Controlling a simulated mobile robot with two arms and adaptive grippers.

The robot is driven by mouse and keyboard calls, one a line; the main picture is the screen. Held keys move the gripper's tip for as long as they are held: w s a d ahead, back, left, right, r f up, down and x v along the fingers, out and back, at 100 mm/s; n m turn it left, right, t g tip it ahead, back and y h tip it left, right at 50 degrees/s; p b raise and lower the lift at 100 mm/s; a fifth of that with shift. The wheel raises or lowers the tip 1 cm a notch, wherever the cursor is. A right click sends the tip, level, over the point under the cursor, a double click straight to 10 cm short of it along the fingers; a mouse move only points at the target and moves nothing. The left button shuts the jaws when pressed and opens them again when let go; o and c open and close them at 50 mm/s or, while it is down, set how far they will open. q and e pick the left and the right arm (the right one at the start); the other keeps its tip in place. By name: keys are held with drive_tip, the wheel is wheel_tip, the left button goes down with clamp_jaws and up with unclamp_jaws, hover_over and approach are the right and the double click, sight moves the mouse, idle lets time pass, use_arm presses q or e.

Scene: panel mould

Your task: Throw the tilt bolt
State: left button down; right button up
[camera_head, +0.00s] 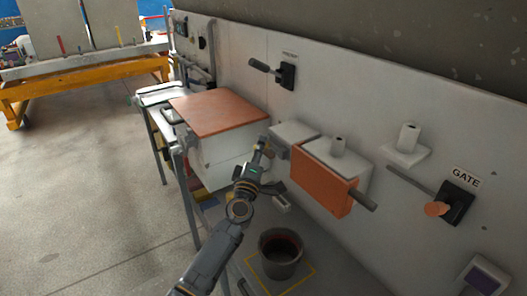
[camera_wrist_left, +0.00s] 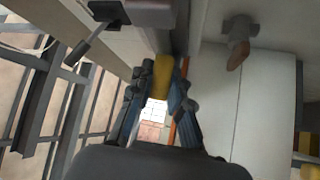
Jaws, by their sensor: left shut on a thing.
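My left gripper (camera_head: 262,148) reaches up from below to the front of the wall fixtures, beside the white box with the orange top. In the left wrist view its fingers (camera_wrist_left: 160,92) are shut on an ochre-yellow grip (camera_wrist_left: 162,76), which sits between the fingertips. The far end of this grip and what it joins are hidden. No readable label marks the tilt bolt, so I cannot tell for certain that this grip belongs to it. My right gripper is not in view.
The orange-topped box (camera_head: 218,112) stands left of my gripper. A white block with an orange front (camera_head: 322,190) juts from the wall at right. Further right is the GATE lever (camera_head: 437,208). A dark bucket (camera_head: 280,254) stands below. Another black-handled lever (camera_head: 286,75) is higher up.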

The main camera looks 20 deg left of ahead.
use_arm(q)
drive_tip(key=c, duration=1.5)
unclamp_jaws()
drive_tip(key=shift+a+r, duration=0.1)
drive_tip(key=shift+a, duration=0.1)
drive_tip(key=shift+o, duration=1.4)
drive_tip(key=shift+w, duration=0.2)
drive_tip(key=shift+s+d+f, duration=0.1)
drive_tip(key=shift+s+f, duration=0.25)
drive_tip(key=shift+s, duration=0.25)
drive_tip(key=a+v, duration=0.1)
drive_tip(key=v, duration=0.9)
drive_tip(key=shift+s+d, duration=0.4)
drive_tip(key=shift+d, duration=0.05)
